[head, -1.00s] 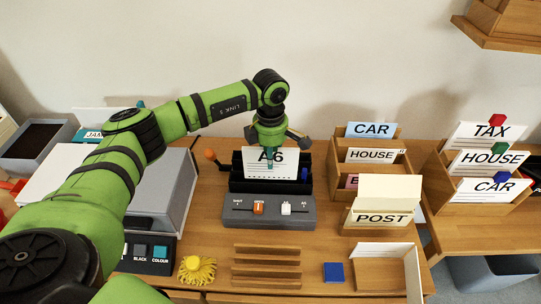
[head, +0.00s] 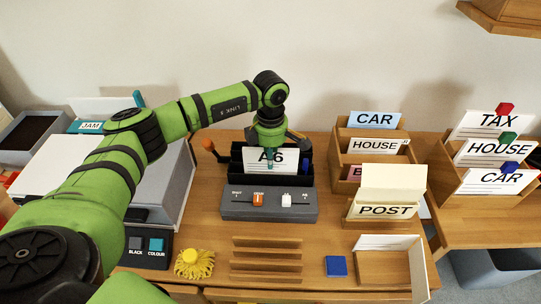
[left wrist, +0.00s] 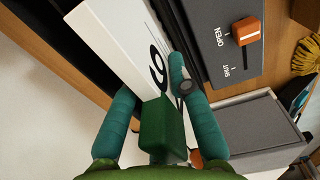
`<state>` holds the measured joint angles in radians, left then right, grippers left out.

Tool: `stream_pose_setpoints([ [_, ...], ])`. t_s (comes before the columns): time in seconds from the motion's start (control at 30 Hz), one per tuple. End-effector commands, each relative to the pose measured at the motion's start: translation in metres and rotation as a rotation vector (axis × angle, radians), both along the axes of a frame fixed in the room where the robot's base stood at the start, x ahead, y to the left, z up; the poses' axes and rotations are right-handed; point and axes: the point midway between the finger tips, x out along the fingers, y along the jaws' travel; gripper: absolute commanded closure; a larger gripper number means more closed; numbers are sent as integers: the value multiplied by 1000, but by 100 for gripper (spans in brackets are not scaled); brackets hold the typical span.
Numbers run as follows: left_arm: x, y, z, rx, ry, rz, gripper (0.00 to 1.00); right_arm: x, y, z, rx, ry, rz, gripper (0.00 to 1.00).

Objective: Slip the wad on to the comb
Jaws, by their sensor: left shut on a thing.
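The wad (head: 272,168) is a white block of sheets marked A6. My left gripper (head: 269,153) is shut on it from above, and it also shows in the left wrist view (left wrist: 115,35). The wad stands roughly upright in the black upper part of a grey binding machine (head: 268,208), behind its front panel. The panel has an orange slider at OPEN and a white slider. The comb cannot be made out; the wad and the machine's black walls cover that spot. Whether the wad touches it I cannot tell. My right gripper is out of view.
A wooden rack of cards (head: 376,145) stands close on the right, with a second card rack (head: 496,150) beyond it. A grey machine (head: 160,185) stands left.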

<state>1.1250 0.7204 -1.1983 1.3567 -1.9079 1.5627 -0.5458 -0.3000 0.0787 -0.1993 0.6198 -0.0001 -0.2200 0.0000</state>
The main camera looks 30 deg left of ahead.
Motion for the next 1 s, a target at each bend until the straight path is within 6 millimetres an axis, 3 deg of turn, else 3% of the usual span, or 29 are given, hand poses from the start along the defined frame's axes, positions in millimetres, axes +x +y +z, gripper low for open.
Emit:
stream_pose_setpoints([
  [0.23, 0, 0, -11, 0, 0, 0, 100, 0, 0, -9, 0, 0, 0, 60],
  [0.27, 0, 0, -9, 0, -1, 0, 69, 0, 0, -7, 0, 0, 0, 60],
  [0.3, 0, 0, -9, 0, -1, 0, 54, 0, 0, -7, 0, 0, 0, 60],
  [0.57, 0, 0, -9, 0, 0, 0, 54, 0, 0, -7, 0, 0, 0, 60],
  [0.6, 0, 0, -9, 0, 0, 0, 39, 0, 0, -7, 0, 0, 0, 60],
  [0.67, 0, 0, -9, 0, 1, 0, 30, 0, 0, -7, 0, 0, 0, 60],
  [1.0, 0, 0, -8, 0, 0, 0, 30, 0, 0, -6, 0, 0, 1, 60],
])
